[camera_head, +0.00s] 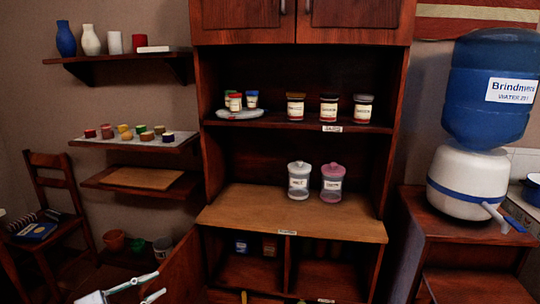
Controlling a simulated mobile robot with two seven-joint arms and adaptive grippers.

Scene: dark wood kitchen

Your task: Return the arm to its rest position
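My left gripper (161,283) shows at the bottom left edge of the head view. Its two pale fingers are apart, with nothing between them. It is in front of the lower part of the dark wood cabinet, near a reddish-brown door panel (184,268). Most of the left arm is out of the picture. I do not make out my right gripper.
The cabinet's wooden counter (240,208) holds a clear jar (299,182) and a pink jar (332,184). Wall shelves (85,58) with vases and small pots are at left, above a chair (52,180). A water dispenser (470,180) stands right on a cabinet.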

